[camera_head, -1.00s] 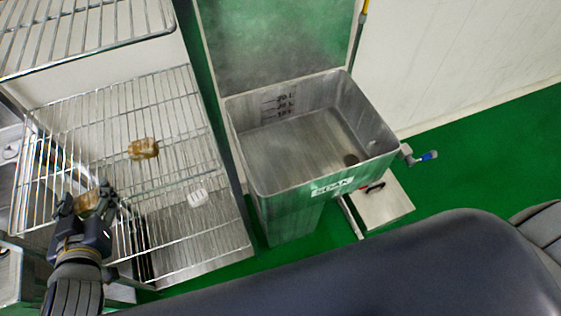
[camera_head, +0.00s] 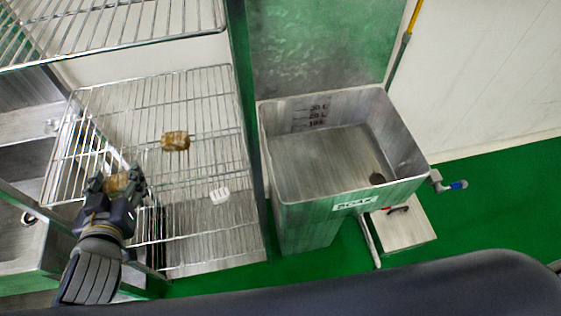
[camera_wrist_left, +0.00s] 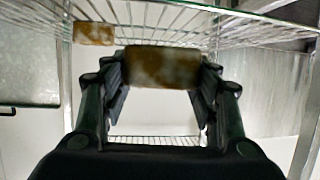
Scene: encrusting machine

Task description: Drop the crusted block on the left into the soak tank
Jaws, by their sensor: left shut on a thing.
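My left gripper (camera_head: 117,184) is shut on a brown crusted block (camera_head: 116,182) at the left part of the wire shelf (camera_head: 206,75). In the left wrist view the held block (camera_wrist_left: 162,67) sits between both fingers of the gripper (camera_wrist_left: 162,75). A second crusted block (camera_head: 175,141) lies on the shelf to the right of and behind the held one; it also shows in the left wrist view (camera_wrist_left: 94,33). The soak tank (camera_head: 345,200) stands right of the shelf, open at the top, with volume marks inside. No liquid is clearly visible in it. My right gripper is not in view.
A small white object (camera_head: 219,196) is near the shelf's front right. An upper wire rack (camera_head: 130,42) overhangs the back left. A valve handle (camera_head: 450,184) sticks out at the tank's right. Green floor (camera_head: 490,195) lies clear to the right.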

